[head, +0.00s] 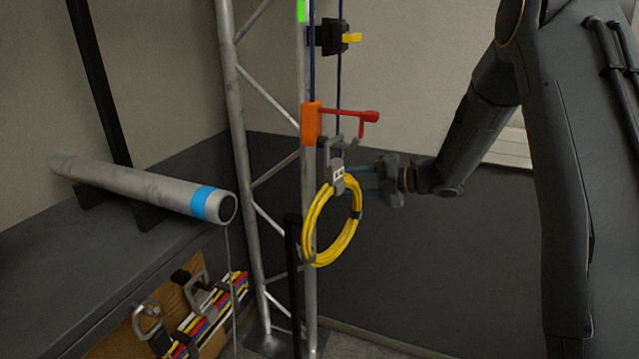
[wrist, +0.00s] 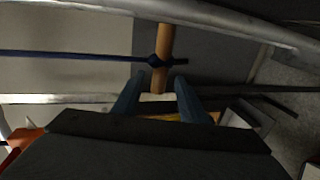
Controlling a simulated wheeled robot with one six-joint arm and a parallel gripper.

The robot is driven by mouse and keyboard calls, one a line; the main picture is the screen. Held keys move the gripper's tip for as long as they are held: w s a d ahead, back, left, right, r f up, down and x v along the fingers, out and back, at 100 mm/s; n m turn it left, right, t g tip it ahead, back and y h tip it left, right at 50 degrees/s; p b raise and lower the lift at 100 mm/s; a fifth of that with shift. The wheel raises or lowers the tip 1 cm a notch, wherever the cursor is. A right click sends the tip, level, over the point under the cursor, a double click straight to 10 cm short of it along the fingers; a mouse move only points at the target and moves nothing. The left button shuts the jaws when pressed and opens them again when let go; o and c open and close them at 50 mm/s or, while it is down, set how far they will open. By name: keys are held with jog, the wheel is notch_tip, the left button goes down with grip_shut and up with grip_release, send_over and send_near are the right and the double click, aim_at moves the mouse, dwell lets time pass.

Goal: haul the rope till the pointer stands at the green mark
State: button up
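The blue rope (head: 339,85) runs down beside the truss. In the wrist view the rope (wrist: 80,56) ends in a knot around a wooden handle (wrist: 164,45). My gripper (head: 362,180) is behind the yellow coil in the head view. In the wrist view my gripper (wrist: 160,80) has its fingers apart, with the handle's lower end between them and gaps on both sides. The green mark (head: 302,11) is high on the truss upright. An orange block (head: 311,124) with a red arm (head: 350,116), apparently the pointer carriage, stands well below it.
A yellow cable coil (head: 313,225) hangs on a grey hook below the orange block, close to my gripper. A grey tube with a blue band (head: 130,183) and a bench lie left.

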jog(key=p+x, duration=0.2)
jog(key=x, duration=0.6)
jog(key=shift+p, duration=0.35)
jog(key=shift+s, duration=0.15)
grip_shut()
